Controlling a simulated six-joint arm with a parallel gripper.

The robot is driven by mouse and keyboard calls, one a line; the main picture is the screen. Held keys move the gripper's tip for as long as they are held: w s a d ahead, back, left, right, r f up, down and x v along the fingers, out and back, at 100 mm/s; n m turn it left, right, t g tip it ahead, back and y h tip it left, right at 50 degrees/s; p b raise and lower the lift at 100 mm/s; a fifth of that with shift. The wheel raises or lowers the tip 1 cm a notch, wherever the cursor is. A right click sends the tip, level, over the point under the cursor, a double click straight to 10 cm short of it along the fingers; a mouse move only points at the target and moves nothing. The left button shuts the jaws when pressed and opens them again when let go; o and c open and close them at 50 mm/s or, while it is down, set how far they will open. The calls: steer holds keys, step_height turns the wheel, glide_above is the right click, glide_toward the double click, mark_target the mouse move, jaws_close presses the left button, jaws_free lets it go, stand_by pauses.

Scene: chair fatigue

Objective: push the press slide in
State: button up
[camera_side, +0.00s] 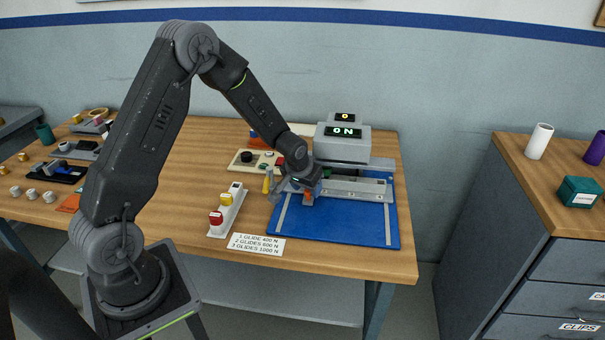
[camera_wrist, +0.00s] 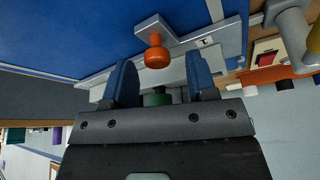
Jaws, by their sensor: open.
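The press (camera_side: 343,143) stands at the back right of the table, with a display reading "0" and "ON". Its metal slide rail (camera_side: 355,188) lies over a blue base plate (camera_side: 345,225). An orange knob (camera_side: 308,197) shows at the rail's left end, partly hidden by my gripper (camera_side: 304,188). In the wrist view the orange knob (camera_wrist: 157,56) sits on a grey metal bracket (camera_wrist: 155,28). My gripper (camera_wrist: 160,64) is open, its blue fingers on either side of the knob's line. I cannot tell whether anything touches the knob. A green piece (camera_wrist: 157,97) shows between the finger bases.
A white holder (camera_side: 227,212) with red and yellow pieces stands left of the base plate. A label card (camera_side: 256,244) lies at the table's front edge. A beige panel (camera_side: 250,160) with a black knob is behind. The table's middle left is clear.

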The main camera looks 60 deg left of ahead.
steer(key=v, duration=1.3)
steer(key=shift+s, duration=0.15)
steer(key=s+d+r+m, duration=0.1)
steer(key=s+d+r, duration=0.3)
steer(key=s, duration=0.3)
steer(key=s+d+r+m+t+h, duration=0.1)
steer(key=s+d+r+m, duration=0.1)
steer(key=s+d+r, duration=0.2)
steer(key=s+d+r+m, duration=0.1)
steer(key=s+d+r, duration=0.4)
steer(key=s, duration=0.5)
steer(key=shift+m+t+h, duration=0.3)
steer(key=shift+h, duration=0.1)
steer(key=shift+s, duration=0.1)
